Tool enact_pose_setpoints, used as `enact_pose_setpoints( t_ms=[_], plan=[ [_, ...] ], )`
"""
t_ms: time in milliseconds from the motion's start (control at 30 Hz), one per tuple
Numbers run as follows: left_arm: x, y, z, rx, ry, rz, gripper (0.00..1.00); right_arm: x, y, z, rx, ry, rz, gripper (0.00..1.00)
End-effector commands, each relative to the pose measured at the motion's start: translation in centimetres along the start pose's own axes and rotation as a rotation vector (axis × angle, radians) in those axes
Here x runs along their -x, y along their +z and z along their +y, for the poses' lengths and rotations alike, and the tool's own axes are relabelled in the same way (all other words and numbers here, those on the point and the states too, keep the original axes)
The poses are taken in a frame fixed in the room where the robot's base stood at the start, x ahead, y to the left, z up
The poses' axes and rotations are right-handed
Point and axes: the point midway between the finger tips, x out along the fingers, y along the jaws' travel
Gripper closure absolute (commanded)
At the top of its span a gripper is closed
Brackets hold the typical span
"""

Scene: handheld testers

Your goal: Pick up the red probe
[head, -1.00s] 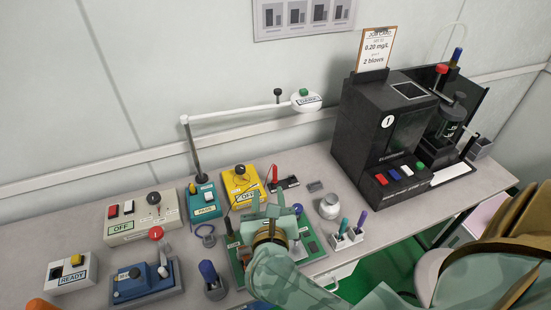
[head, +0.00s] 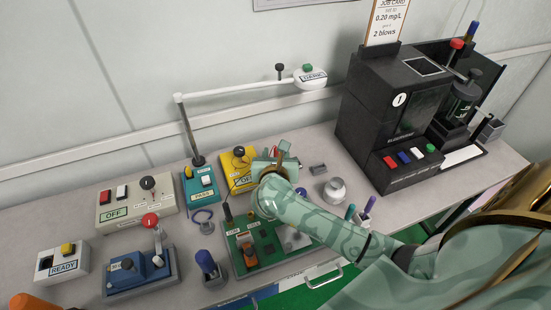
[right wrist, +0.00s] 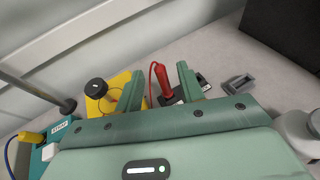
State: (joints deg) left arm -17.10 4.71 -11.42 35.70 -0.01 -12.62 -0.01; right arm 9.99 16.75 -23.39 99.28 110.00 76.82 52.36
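The red probe (right wrist: 162,80) stands upright at a black holder (right wrist: 180,97) in the right wrist view, with a thin red lead looping from its top. In the head view only a bit of the red probe (head: 273,151) shows behind my gripper. My right gripper (right wrist: 158,82) is open, its two green fingers on either side of the probe in the picture. I cannot tell whether they touch it. In the head view the right gripper (head: 278,158) is over the back of the bench. My left gripper is not in view.
The yellow tester (head: 238,170) stands left of the gripper, with a teal tester (head: 201,186) beyond it. A green board (head: 262,240) lies below my right arm. A grey block (head: 318,169) and a round knob (head: 335,190) are to the right, before the black machine (head: 385,120).

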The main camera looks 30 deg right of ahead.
Motion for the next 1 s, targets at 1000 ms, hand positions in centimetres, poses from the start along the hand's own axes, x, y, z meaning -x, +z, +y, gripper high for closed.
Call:
enact_pose_setpoints(
  t_ms=[1000],
  plan=[
    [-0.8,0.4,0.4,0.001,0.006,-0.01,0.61,-2.8,0.1,-0.1,0.001,0.0,0.001,1.0]
  ],
)
